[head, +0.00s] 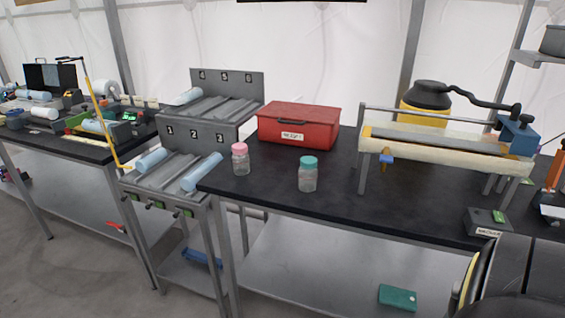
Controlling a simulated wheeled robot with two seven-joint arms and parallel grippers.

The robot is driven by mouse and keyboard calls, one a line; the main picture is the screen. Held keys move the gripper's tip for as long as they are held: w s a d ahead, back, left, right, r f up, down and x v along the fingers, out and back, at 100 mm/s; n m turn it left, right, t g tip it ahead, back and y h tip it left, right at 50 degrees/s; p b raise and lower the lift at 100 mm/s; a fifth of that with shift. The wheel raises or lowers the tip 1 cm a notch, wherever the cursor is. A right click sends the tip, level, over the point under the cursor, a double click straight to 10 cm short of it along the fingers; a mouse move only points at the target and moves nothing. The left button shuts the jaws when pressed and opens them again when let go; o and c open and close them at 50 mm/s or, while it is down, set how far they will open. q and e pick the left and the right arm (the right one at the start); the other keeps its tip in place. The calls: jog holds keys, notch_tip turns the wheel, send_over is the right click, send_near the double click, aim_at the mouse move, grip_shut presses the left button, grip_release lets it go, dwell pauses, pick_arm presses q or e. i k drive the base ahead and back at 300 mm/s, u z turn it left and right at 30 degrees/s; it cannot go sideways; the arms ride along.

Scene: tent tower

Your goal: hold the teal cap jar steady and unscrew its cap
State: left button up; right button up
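The teal cap jar (308,176) stands upright on the black table top (290,206), near its front edge. It is a clear jar, and its teal cap (309,162) sits on top of it. Nothing touches the jar. Neither of my grippers shows in the head view, so I cannot see whether they are open or shut.
A pink cap jar (240,160) stands to the left of the teal one. Behind them is a red box (299,126). A numbered rack (190,155) with light blue cylinders is on the left. A long cream apparatus (445,152) stands on the right. Table around the jar is clear.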

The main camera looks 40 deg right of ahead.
aim_at(307, 178)
jog(key=z, duration=0.95)
jog(key=i, duration=1.2)
jog(key=z, duration=1.2)
